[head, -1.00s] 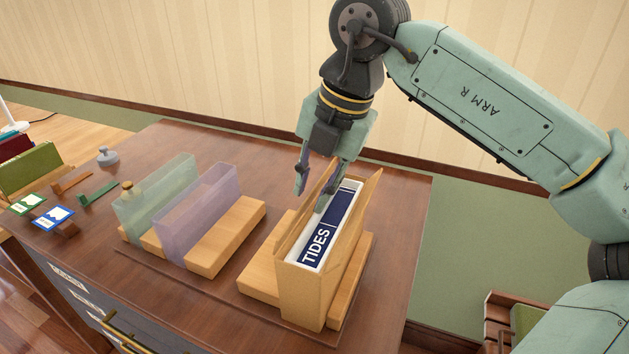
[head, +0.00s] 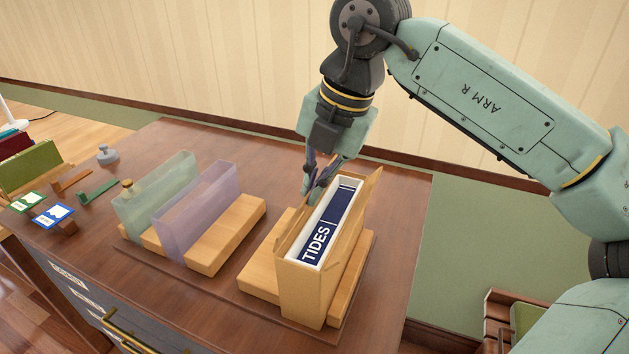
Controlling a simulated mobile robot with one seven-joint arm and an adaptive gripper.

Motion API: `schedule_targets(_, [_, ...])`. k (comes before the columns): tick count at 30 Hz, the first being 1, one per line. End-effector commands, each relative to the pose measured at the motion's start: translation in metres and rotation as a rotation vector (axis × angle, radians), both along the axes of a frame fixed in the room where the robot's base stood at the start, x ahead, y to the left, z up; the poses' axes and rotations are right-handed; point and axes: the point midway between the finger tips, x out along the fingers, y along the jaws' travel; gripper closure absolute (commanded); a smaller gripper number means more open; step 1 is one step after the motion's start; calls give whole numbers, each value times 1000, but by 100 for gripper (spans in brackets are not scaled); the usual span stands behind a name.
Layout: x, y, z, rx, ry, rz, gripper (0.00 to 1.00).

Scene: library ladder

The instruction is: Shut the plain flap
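A narrow tan box (head: 303,291) stands upright near the right end of the desk, between wooden blocks. It holds a dark blue book marked TIDES (head: 326,233) in a white surround. The left flap (head: 289,234) and right flap (head: 358,216) both stand up along the long sides. I cannot tell which one is plain. My gripper (head: 311,191) points down at the far left corner of the box, close to the left flap. Its fingers are together and look empty. Whether they touch the flap is unclear, and the flap's far end is partly hidden by them.
A green translucent holder (head: 155,200) and a purple one (head: 198,212) stand left of the box by a wooden block (head: 228,237). Small tools and cards (head: 53,216) lie farther left. Bare desk lies behind the holders.

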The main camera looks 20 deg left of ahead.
Motion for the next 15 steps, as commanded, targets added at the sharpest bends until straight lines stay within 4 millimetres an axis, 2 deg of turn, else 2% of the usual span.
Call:
schedule_targets(8, [0, -4, -6, 85, -4, -3, 100])
schedule_targets(15, [1, -12, -13, 256, -11, -4, 100])
